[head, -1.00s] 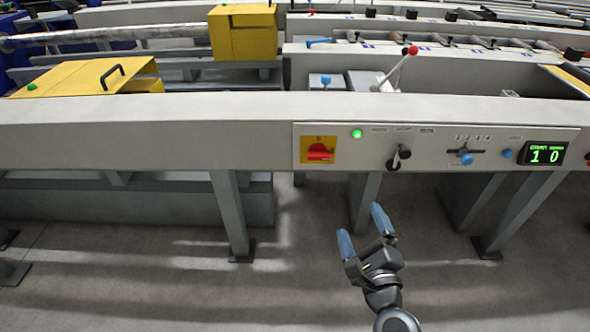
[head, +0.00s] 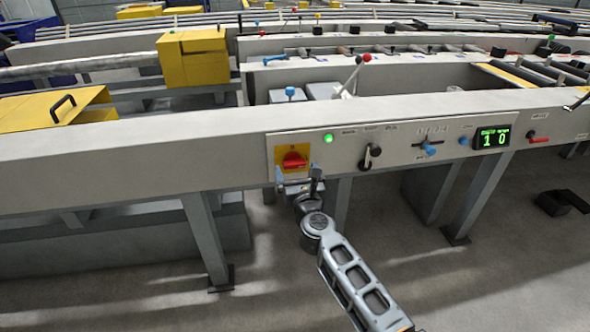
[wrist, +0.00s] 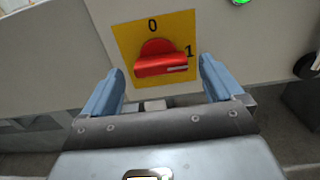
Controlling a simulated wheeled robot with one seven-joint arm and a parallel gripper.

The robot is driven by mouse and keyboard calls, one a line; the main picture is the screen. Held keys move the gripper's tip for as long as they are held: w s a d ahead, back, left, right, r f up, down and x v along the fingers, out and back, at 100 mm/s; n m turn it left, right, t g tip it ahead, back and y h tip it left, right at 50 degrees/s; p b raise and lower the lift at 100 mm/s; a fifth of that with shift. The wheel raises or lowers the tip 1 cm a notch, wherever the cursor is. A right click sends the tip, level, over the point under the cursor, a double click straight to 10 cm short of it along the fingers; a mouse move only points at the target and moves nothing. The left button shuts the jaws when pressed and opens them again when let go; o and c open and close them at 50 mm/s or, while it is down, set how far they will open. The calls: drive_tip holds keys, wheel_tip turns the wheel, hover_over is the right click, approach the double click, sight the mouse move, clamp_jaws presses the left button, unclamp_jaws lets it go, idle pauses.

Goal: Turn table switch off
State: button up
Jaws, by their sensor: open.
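The table switch is a red rotary handle (head: 294,161) on a yellow plate (head: 280,153) at the left end of the front panel. In the wrist view the red handle (wrist: 161,63) lies roughly crosswise, its white mark towards the "1" at right; the "0" is at the plate's top. My gripper (head: 297,180) is in front of and slightly below the switch in the head view. In the wrist view its blue fingers (wrist: 162,85) are open, one either side of the handle's lower area, with a visible gap to it.
A lit green lamp (head: 328,138) sits right of the switch. Further right are a black lever (head: 371,154), a blue-knobbed slider (head: 429,149) and a display (head: 491,137) reading "1 0". Table legs (head: 206,240) stand below; the floor between them is mostly clear.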

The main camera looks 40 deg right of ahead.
drive_tip(key=shift+x, duration=1)
drive_tip(key=c, duration=1)
